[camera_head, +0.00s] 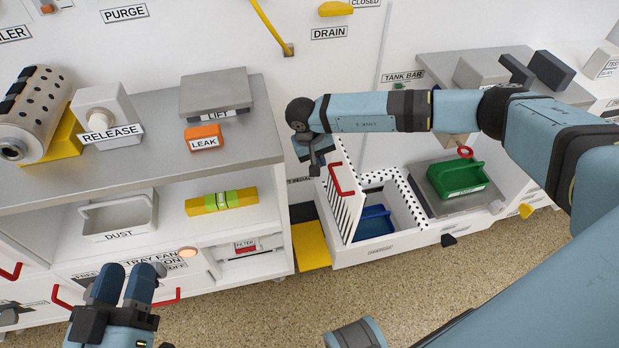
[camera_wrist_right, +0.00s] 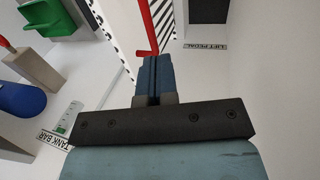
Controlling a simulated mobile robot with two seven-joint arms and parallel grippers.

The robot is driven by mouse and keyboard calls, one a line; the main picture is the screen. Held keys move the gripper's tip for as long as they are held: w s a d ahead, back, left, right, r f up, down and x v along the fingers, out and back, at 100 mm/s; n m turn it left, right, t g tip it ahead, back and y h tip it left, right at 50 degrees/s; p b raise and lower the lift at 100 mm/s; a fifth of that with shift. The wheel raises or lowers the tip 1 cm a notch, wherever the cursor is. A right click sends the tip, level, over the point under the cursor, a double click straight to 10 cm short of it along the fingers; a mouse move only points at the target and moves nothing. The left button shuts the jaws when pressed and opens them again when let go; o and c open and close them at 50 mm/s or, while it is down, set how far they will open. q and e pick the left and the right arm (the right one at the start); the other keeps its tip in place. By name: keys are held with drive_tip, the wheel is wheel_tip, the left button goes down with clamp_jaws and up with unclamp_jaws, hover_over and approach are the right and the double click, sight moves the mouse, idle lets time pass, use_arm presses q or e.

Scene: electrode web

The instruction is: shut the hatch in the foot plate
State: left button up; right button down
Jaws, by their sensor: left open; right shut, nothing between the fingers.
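The hatch (camera_head: 346,207) is a white panel with a black-striped edge. It stands open, steeply raised at the left side of the opening in the low white foot plate (camera_head: 392,250). Its red handle (camera_head: 335,181) is on the panel's upper part; it also shows in the right wrist view (camera_wrist_right: 147,28). The opening has a black-and-white border, and a blue bin (camera_head: 374,222) sits inside. My right gripper (camera_head: 316,168) is shut and empty, close to the hatch's upper left; contact with the handle cannot be told. My left gripper (camera_head: 125,283) is open and empty, far left of the hatch.
A green tray (camera_head: 458,178) stands on a grey plate right of the opening. A yellow pedal (camera_head: 311,245) lies just left of the hatch. A grey-topped shelf unit (camera_head: 150,165) fills the left. The speckled floor (camera_head: 270,310) in front is clear.

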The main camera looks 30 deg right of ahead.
use_arm(q)
drive_tip(key=f+b, duration=0.1)
drive_tip(key=f+g+b, duration=0.1)
drive_tip(key=f, duration=0.1)
drive_tip(key=f+g+b, duration=0.1)
drive_tip(key=f, duration=0.1)
drive_tip(key=shift+s+d+m, duration=0.25)
drive_tip(key=shift+m, duration=0.05)
use_arm(e)
drive_tip(key=x, duration=0.9)
drive_tip(key=shift+s+f, duration=0.15)
drive_tip(key=shift+s, duration=0.1)
use_arm(q)
drive_tip(key=shift+r, duration=0.1)
use_arm(e)
drive_tip(key=shift+d, duration=0.25)
